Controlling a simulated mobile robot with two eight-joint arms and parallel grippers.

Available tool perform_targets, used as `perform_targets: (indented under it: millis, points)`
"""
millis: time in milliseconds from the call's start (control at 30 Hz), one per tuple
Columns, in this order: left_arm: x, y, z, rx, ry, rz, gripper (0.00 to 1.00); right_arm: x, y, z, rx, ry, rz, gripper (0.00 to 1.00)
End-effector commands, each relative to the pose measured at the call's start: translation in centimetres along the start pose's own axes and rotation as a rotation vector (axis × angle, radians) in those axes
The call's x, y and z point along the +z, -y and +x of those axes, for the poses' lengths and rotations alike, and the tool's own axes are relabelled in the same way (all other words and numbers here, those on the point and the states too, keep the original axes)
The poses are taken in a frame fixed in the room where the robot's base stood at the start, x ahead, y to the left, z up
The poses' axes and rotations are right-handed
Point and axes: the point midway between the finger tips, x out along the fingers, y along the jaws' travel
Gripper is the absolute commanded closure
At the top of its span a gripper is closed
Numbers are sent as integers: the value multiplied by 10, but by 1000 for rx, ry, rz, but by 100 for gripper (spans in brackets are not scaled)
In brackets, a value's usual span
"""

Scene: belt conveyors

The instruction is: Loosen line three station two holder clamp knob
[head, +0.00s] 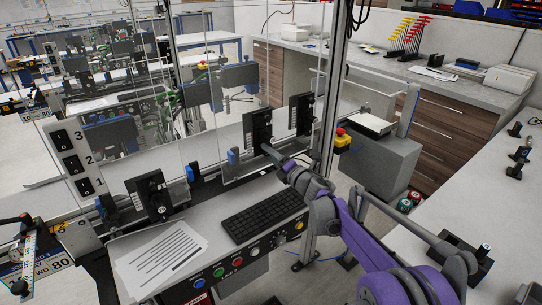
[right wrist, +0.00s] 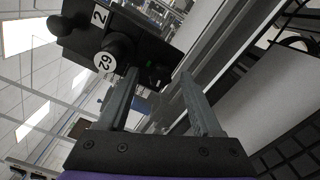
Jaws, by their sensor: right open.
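A black holder (right wrist: 140,38) with a white "2" label and a round "62" tag fills the upper middle of the right wrist view, appearing tilted there. A dark round knob (right wrist: 118,46) sticks out of it beside the tag. In the head view this seems to be the middle black holder (head: 257,127) behind the keyboard. My right gripper (right wrist: 158,73) is open, with its fingertips close to the holder's near side and nothing clearly between them. In the head view my right gripper (head: 268,151) reaches that holder's lower front; contact cannot be told. My left gripper is out of view.
More black holders stand at left (head: 150,195) and right (head: 302,114) along clear panels. A keyboard (head: 262,213), printed sheet (head: 160,258) and push buttons (head: 237,262) lie in front. A metal post (head: 333,85) rises right of my gripper. A numbered 3-2-1 panel (head: 76,160) stands left.

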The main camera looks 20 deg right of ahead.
Motion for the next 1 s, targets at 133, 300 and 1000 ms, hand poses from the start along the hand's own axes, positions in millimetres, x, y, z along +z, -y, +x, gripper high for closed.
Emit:
perform_targets:
  millis: [133, 300, 1000]
  points:
    - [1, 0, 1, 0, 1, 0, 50, 0, 0, -12, -1, 1, 0, 34]
    - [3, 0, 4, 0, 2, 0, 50, 1, 1, -45, -1, 3, 0, 34]
    - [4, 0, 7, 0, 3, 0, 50, 0, 0, -108, 0, 0, 0, 34]
